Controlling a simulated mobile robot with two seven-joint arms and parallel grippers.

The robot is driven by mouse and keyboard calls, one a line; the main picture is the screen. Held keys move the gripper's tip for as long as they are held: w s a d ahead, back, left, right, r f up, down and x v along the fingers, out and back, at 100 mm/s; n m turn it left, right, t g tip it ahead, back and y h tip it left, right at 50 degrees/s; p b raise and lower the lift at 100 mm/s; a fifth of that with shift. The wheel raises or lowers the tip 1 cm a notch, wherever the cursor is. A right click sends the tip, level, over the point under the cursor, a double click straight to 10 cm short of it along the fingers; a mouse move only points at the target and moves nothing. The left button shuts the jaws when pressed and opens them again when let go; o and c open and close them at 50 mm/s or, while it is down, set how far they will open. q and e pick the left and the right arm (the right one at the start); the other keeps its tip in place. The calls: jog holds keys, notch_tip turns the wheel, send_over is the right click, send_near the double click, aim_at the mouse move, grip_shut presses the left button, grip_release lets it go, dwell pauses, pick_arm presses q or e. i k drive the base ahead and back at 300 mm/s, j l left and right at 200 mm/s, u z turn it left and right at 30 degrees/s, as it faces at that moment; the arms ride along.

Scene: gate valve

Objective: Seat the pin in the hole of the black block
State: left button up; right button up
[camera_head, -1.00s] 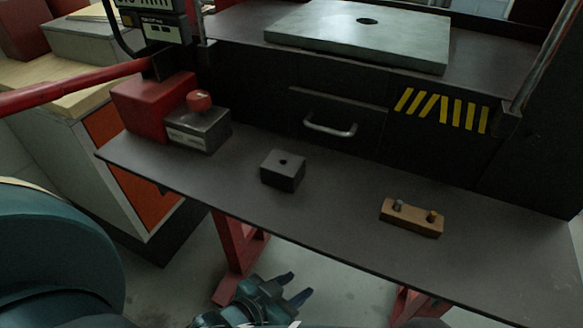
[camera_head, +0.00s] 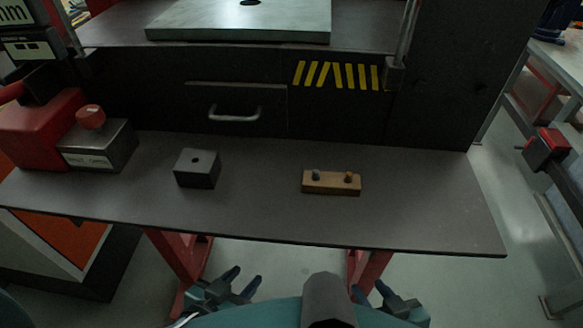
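The black block (camera_head: 197,169) stands on the dark shelf, left of the middle, with a round hole in its top. A wooden holder (camera_head: 331,183) lies to its right on the same shelf. Two small pins stand upright in it: a grey pin (camera_head: 316,174) and a brass-coloured pin (camera_head: 348,177). My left gripper (camera_head: 243,281) is below the shelf's front edge, fingers apart and empty. My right gripper (camera_head: 370,291) is also below the front edge, to the right, fingers apart and empty. Neither touches the block or the pins.
The dark shelf (camera_head: 260,215) is clear between block and holder. A grey box with a red knob (camera_head: 98,145) and a red housing (camera_head: 38,130) stand at left. A drawer handle (camera_head: 234,113) juts out behind. A grey plate (camera_head: 240,22) lies above.

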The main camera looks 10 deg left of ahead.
aim_at(194, 169)
jog(key=u, duration=1.35)
jog(key=k+l+u, duration=0.2)
jog(key=l, duration=0.25)
jog(key=k+l+u, duration=0.25)
jog(key=l, duration=0.15)
